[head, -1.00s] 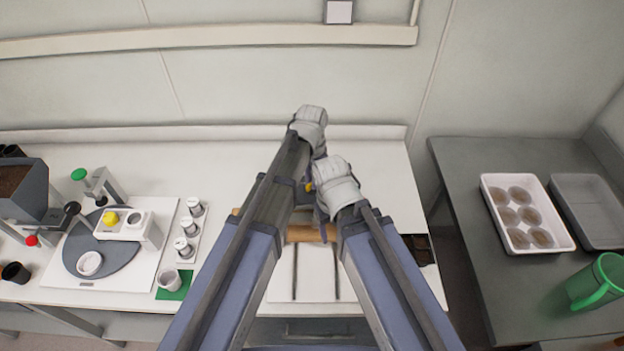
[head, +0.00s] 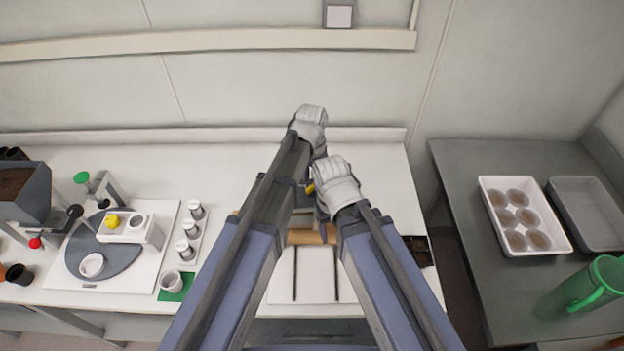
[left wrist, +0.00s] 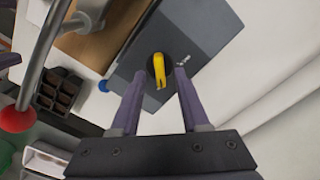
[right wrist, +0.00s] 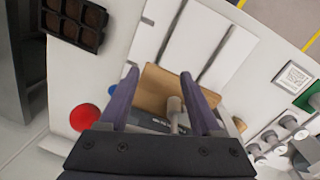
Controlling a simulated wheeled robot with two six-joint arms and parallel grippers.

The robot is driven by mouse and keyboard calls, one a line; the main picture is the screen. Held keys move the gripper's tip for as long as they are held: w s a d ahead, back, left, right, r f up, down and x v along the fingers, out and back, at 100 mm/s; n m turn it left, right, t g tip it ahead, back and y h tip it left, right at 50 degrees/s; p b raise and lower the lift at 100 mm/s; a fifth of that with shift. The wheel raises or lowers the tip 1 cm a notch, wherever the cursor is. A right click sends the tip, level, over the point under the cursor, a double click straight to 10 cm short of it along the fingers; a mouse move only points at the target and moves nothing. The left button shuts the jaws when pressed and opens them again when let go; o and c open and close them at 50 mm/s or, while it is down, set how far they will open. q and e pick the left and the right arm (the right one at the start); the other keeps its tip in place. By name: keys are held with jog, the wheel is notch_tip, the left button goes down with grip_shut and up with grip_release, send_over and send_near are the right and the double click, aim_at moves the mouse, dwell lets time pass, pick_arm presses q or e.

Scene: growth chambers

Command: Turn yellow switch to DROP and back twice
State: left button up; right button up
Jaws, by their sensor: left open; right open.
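The yellow switch (left wrist: 159,66) is a yellow handle on a round dark dial, set in a dark grey panel (left wrist: 205,30) with small white lettering beside it, too small to read. My left gripper (left wrist: 160,76) is open, its fingertips on either side of the switch; I cannot tell whether they touch it. My right gripper (right wrist: 158,80) is open, over a wooden block (right wrist: 160,92) and a grey lever (right wrist: 174,110). In the head view my forearms and wrists hide most of the device, and the fingertips are hidden.
A red knob (right wrist: 84,117) and a blue button (right wrist: 114,118) are near my right gripper. A black soil tray (right wrist: 75,20) lies beyond. At left stands another station with a yellow knob (head: 113,221) and white-lidded jars (head: 190,228). A green jug (head: 597,285) stands at right.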

aim_at(312, 186)
pick_arm(q)
notch_tip(312, 186, up, 6)
jog(key=p, duration=0.5)
jog(key=shift+r+p, duration=0.2)
jog(key=shift+p, duration=0.1)
jog(key=shift+s+f, duration=0.1)
